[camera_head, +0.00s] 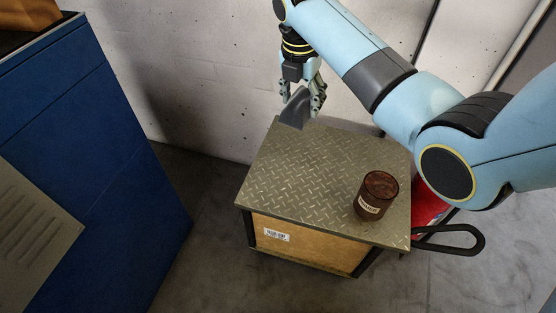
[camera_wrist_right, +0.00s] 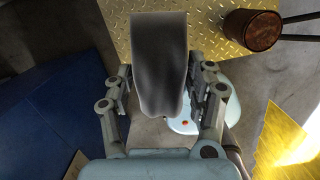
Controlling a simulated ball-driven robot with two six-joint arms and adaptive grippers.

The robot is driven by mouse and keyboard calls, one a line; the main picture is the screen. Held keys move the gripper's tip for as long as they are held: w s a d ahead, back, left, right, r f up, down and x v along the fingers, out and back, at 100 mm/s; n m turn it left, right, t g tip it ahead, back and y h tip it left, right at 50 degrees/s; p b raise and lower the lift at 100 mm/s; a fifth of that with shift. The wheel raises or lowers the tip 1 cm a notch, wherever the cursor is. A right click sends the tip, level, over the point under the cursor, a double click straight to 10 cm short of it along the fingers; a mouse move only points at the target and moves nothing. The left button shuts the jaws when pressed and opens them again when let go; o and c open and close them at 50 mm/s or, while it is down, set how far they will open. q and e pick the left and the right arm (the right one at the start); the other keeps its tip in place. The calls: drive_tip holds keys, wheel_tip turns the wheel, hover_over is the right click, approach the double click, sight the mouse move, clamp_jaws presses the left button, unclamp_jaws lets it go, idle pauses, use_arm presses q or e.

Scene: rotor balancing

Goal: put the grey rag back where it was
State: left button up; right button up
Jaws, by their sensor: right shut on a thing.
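The grey rag (camera_head: 294,108) hangs in my right gripper (camera_head: 302,93), at the far left corner of a small metal-topped table (camera_head: 290,180). In the wrist view the rag (camera_wrist_right: 159,60) is a dark grey folded strip between the two fingers of my right gripper (camera_wrist_right: 163,90), which is shut on it. The rag's lower end is close to the table top's back edge; I cannot tell whether it touches. My left gripper is not in view.
A brown labelled jar (camera_head: 376,194) stands on the table's right part; it also shows in the wrist view (camera_wrist_right: 250,30). A blue cabinet (camera_head: 90,150) stands at left. A red thing (camera_head: 427,203) is right of the table. The table's middle is clear.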

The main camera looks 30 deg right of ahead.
drive_tip(key=s+a+f+n+b, duration=0.15)
drive_tip(key=s+f+b, duration=0.45)
drive_tip(key=s+f, duration=0.75)
drive_tip(key=b, duration=0.5)
hover_over(290, 181)
drive_tip(key=shift+n, duration=0.35)
drive_tip(key=f, duration=0.5)
drive_tip(key=s+f, duration=0.1)
drive_tip(key=f, duration=0.2)
drive_tip(key=shift+a+f, duration=0.25)
drive_tip(key=shift+f, duration=0.1)
drive_tip(key=shift+w+f, duration=0.1)
drive_tip(key=shift+w, duration=0.15)
drive_tip(key=shift+f+b, duration=0.15)
drive_tip(key=shift+b, duration=0.15)
wheel_tip(290, 181, down, 3)
drive_tip(key=shift+r+b, duration=0.15)
drive_tip(key=shift+b, duration=0.6)
drive_tip(key=shift+f, duration=0.5)
drive_tip(key=shift+r, duration=0.1)
drive_tip(key=o, duration=1)
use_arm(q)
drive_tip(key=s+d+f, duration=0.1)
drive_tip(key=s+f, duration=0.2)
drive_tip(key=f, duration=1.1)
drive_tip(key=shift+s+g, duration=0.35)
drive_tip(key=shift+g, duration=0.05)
